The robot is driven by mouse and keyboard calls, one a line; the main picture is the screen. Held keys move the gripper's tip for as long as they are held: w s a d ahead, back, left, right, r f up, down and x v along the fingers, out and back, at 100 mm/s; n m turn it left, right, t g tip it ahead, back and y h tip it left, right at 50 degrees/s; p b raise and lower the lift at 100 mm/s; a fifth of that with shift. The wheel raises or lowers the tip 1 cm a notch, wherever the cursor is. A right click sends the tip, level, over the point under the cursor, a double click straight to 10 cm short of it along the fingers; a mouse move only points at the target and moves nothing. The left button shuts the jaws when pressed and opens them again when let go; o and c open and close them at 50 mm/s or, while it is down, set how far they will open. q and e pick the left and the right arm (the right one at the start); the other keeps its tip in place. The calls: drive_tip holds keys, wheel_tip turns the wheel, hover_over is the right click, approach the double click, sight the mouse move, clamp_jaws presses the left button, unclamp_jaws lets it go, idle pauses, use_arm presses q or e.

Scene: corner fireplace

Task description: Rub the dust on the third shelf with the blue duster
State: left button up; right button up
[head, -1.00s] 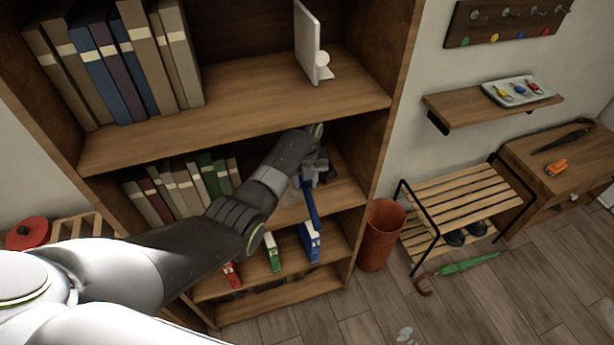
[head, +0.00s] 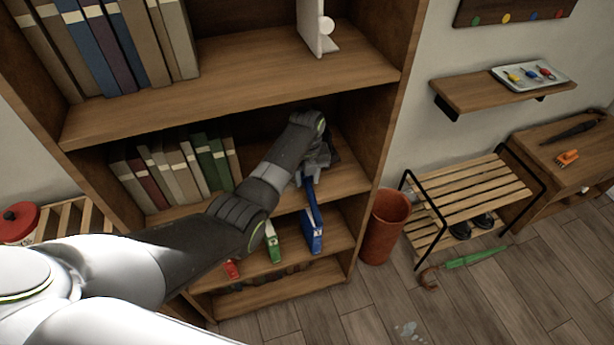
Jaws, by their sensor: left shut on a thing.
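My left gripper (head: 317,158) reaches into the bookcase at the right end of the shelf with the green and brown books. It is shut on the blue duster (head: 311,191), whose blue strip shows below the jaws, over the front part of the third shelf (head: 346,182). My forearm hides the middle of this shelf. I cannot make out the dust on it, nor whether the duster touches the board. My right gripper is not in view.
Books (head: 180,168) fill the shelf's left side. A white bookend (head: 311,28) stands on the shelf above. Blue (head: 313,232), green (head: 272,243) and red items stand on the shelf below. A terracotta bin (head: 386,228) and a slatted rack (head: 468,200) stand right of the bookcase.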

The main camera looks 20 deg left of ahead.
use_arm(q)
drive_tip(key=shift+f, duration=0.2)
idle(0.3)
drive_tip(key=shift+f+b, duration=0.6)
drive_tip(key=shift+f, duration=0.25)
drive_tip(key=shift+r, duration=0.1)
